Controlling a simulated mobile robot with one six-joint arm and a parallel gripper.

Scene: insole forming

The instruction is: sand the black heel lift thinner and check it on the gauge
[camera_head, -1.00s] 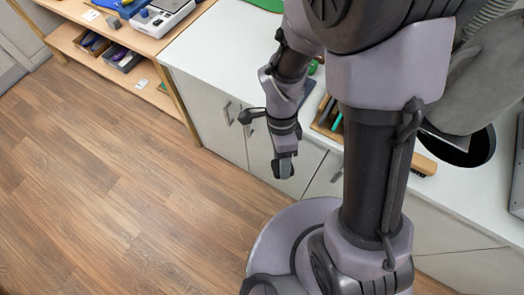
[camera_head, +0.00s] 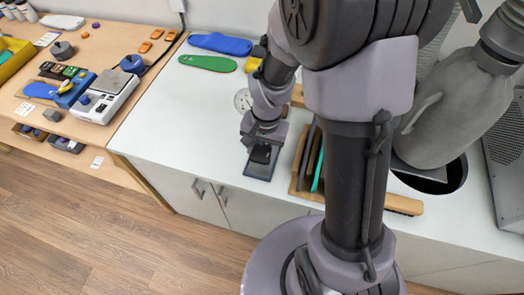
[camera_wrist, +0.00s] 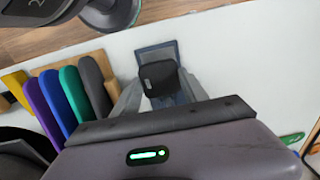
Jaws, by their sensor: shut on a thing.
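The black heel lift (camera_wrist: 158,76) is between the fingers of my gripper (camera_wrist: 160,92) in the wrist view. My gripper (camera_head: 262,150) is shut on it, and the lift (camera_head: 261,154) shows as a small dark block in the head view. Both are over a dark blue-grey rectangular pad (camera_head: 258,171) on the white counter; its far end shows beyond the lift in the wrist view (camera_wrist: 157,49). I cannot tell whether the lift touches the pad. A round white dial-like thing (camera_head: 242,100), possibly the gauge, is partly hidden behind my arm.
A wooden rack (camera_head: 295,184) of coloured strips stands right of the pad. Blue (camera_head: 220,44) and green (camera_head: 208,64) insoles lie at the back left. The counter's left part is clear.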

